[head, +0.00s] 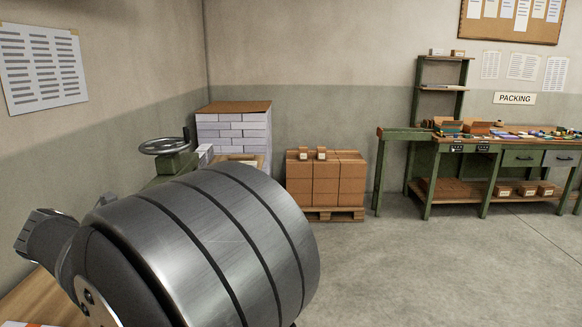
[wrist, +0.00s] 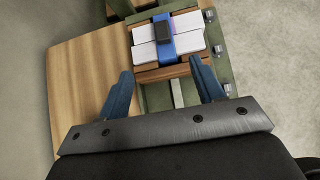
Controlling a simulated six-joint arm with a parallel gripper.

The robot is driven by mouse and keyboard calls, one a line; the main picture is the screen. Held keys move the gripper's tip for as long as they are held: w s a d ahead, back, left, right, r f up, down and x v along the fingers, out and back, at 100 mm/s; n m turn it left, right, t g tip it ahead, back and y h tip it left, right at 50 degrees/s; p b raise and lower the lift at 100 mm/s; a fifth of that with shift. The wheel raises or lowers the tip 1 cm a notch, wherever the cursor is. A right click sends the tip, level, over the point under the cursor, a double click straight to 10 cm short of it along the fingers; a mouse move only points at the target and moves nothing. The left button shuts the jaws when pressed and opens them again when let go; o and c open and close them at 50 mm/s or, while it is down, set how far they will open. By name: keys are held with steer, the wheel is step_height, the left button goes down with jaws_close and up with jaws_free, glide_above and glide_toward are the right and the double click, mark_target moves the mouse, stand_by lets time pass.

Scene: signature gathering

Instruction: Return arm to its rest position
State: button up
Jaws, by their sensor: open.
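My gripper (wrist: 164,88) shows in the wrist view with its two blue fingers apart and nothing between them. Beyond the fingertips lies a white paper stack (wrist: 189,30) with a blue band and a dark block on top. It rests on a wooden and green metal fixture (wrist: 162,74), apart from the fingers. In the head view a large grey metal part of my own arm fills the lower left. My gripper's fingers are not visible there.
A wooden tabletop (wrist: 75,75) lies left of the fixture. In the head view stand a handwheel press (head: 165,147), a stack of paper reams (head: 233,130), a pallet of brown boxes (head: 325,180) and a green packing bench (head: 480,142). The concrete floor (head: 420,270) between is clear.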

steer(key=shift+f, duration=0.1)
steer(key=x, duration=1.6)
steer(key=shift+s+d+f, duration=0.15)
steer(key=shift+d+f, duration=0.05)
steer(key=shift+f, duration=0.2)
steer(key=shift+s+a+r, duration=0.1)
steer(key=shift+s+r, duration=0.1)
steer(key=shift+r, duration=0.1)
steer(key=w+r+v, duration=0.1)
steer(key=v, duration=1.4)
steer(key=x, duration=1)
steer(key=s+f+x, duration=0.1)
steer(key=x, duration=0.5)
steer(key=shift+f, duration=0.1)
